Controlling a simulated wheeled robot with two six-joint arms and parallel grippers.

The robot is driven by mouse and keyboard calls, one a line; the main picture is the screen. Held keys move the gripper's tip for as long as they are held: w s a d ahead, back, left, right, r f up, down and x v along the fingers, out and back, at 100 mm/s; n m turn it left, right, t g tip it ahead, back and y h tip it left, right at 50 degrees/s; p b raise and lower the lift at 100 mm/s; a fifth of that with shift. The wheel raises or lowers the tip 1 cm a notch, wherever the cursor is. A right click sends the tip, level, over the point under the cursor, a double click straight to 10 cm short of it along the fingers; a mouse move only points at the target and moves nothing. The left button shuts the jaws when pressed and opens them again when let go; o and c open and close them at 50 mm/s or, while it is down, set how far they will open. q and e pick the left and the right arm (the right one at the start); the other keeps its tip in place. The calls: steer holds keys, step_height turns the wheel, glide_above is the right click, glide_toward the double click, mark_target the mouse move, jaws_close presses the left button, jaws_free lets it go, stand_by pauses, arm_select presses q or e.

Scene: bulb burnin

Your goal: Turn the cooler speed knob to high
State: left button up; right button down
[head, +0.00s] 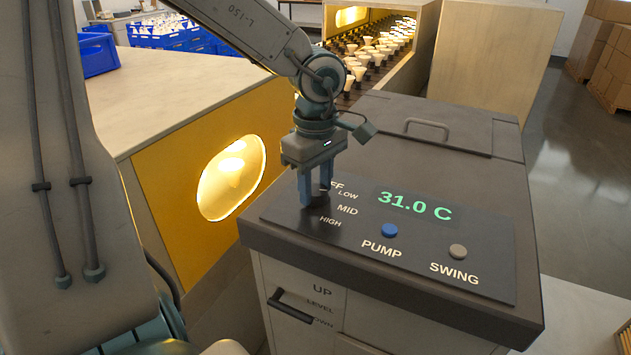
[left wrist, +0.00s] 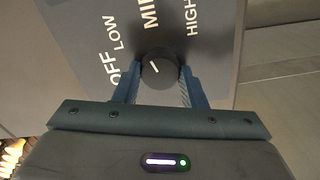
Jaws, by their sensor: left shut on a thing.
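The cooler speed knob (left wrist: 159,68) is round and dark with a white pointer line. In the left wrist view the line points up and to the left, roughly between LOW and MID. My left gripper (head: 315,196) reaches down onto the cooler's control panel (head: 350,255). In the left wrist view its two blue fingers (left wrist: 158,88) are shut on the knob, one on each side. In the head view the fingers hide the knob, and OFF is partly covered. LOW, MID and HIGH are readable. My right gripper is not in view.
The panel also has a blue PUMP button (head: 389,231), a grey SWING button (head: 458,251) and a green 31.0 C display (head: 414,206). A handled lid (head: 428,128) lies behind. A yellow cabinet with a lit window (head: 232,178) stands left. Bulbs (head: 375,50) line a conveyor behind.

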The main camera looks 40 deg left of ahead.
arm_select(q)
steer(key=m+p, duration=0.1)
steer(key=m, duration=0.3)
steer(key=shift+m, duration=0.4)
steer(key=m+p, duration=0.1)
steer(key=m, duration=0.2)
steer(key=shift+m, duration=0.3)
steer(key=m+p, duration=0.1)
steer(key=m, duration=0.1)
steer(key=shift+m, duration=0.4)
steer(key=shift+w+m, duration=0.1)
steer(key=shift+m, duration=0.6)
steer(key=o, duration=1)
